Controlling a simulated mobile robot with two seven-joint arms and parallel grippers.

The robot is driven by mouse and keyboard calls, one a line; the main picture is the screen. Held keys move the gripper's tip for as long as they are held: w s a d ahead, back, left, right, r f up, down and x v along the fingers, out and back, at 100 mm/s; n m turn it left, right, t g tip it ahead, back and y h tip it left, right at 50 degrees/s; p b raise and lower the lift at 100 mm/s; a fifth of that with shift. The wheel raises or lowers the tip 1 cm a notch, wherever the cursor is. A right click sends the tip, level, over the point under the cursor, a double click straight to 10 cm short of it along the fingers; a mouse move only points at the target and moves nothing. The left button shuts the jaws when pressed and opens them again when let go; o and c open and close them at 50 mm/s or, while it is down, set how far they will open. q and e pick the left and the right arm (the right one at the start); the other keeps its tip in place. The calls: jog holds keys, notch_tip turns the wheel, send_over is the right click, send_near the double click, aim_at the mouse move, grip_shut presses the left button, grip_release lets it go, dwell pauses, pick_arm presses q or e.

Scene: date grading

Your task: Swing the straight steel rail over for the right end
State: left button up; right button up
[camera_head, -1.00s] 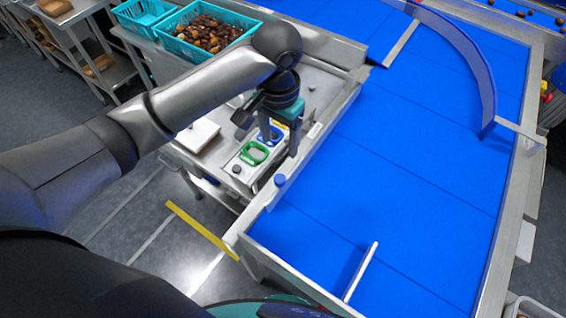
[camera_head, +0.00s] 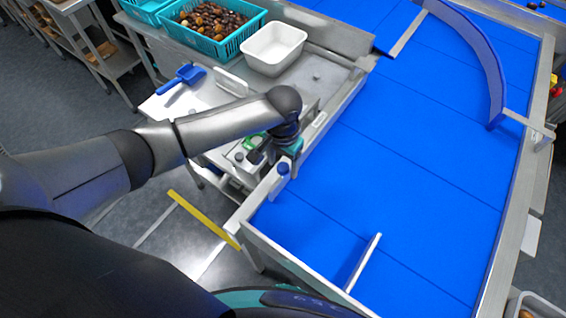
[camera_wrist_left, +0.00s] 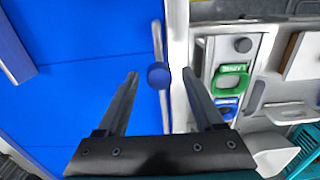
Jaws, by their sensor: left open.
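A straight steel rail (camera_head: 363,262) stands on the blue belt (camera_head: 400,180) near its front end. In the left wrist view a thin steel bar (camera_wrist_left: 163,108) with a round blue knob (camera_wrist_left: 158,75) lies along the belt's side wall; I cannot tell if it is part of that rail. The knob (camera_head: 283,168) also shows in the head view, at the belt's left edge. My left gripper (camera_head: 283,160) points down there, open and empty. In the wrist view its fingertips (camera_wrist_left: 160,74) appear on either side of the knob; contact is not visible. My right gripper is out of view.
A curved blue guide (camera_head: 480,45) crosses the belt's far part. Left of the belt are a green handle (camera_wrist_left: 230,82), a blue scoop (camera_head: 190,73), a white tub (camera_head: 273,50) and a teal crate (camera_head: 206,50) of dates. The belt's middle is clear.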

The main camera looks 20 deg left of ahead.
pick_arm(q)
jog(key=shift+f, duration=0.1)
grip_shut()
dwell(0.6)
dwell(0.8)
